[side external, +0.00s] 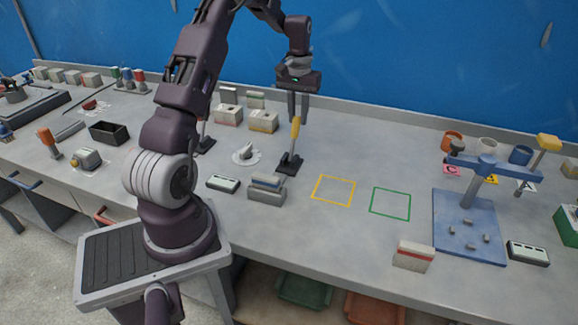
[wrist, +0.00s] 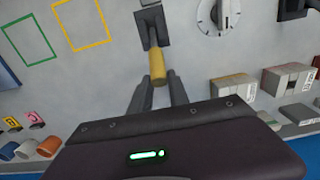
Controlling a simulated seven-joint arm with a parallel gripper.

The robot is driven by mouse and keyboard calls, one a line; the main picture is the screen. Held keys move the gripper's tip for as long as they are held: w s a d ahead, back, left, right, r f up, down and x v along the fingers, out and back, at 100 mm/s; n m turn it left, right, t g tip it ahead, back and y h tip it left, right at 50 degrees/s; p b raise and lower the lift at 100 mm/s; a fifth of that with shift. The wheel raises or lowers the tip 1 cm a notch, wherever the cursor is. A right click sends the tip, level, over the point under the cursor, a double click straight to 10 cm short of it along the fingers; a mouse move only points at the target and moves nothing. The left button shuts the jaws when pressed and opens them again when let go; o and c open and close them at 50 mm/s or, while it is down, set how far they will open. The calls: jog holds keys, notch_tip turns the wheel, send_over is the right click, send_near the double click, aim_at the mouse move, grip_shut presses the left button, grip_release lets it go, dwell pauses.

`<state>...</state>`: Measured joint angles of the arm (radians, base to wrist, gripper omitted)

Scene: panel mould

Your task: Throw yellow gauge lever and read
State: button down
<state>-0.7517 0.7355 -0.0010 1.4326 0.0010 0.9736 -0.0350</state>
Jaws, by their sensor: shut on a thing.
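The yellow lever (side external: 295,129) rises from a dark base (side external: 290,164) on the bench, near the middle in the side view. Its yellow handle (wrist: 158,68) also shows in the wrist view, between my fingertips. My gripper (side external: 297,117) points down from above and is shut on the top of the handle. The lever stands close to upright, with a slight tilt. A white round dial (side external: 245,153) lies to the left of the lever. Small boxes with display windows stand near, one of them (side external: 222,184) at the front left; their readings are too small to make out.
A yellow square outline (side external: 333,190) and a green one (side external: 390,203) mark clear bench to the right. A grey block holder (side external: 266,191) stands in front of the lever. Boxes (side external: 263,121) stand behind it. A blue stand (side external: 468,225) is at the right.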

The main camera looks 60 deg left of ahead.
jog(key=shift+s+d+r, duration=0.4)
jog(key=shift+s+d, duration=0.1)
jog(key=shift+d, duration=0.05)
jog(key=shift+d+r, duration=0.1)
jog(key=shift+s+d+r, duration=0.2)
jog(key=shift+s+d, duration=0.15)
jog(key=shift+s, duration=0.1)
jog(key=shift+s+d, duration=0.1)
jog(key=shift+d, duration=0.05)
jog(key=shift+s+d+r, duration=0.25)
jog(key=shift+s+d, duration=0.2)
jog(key=shift+s, duration=0.05)
dwell(0.4)
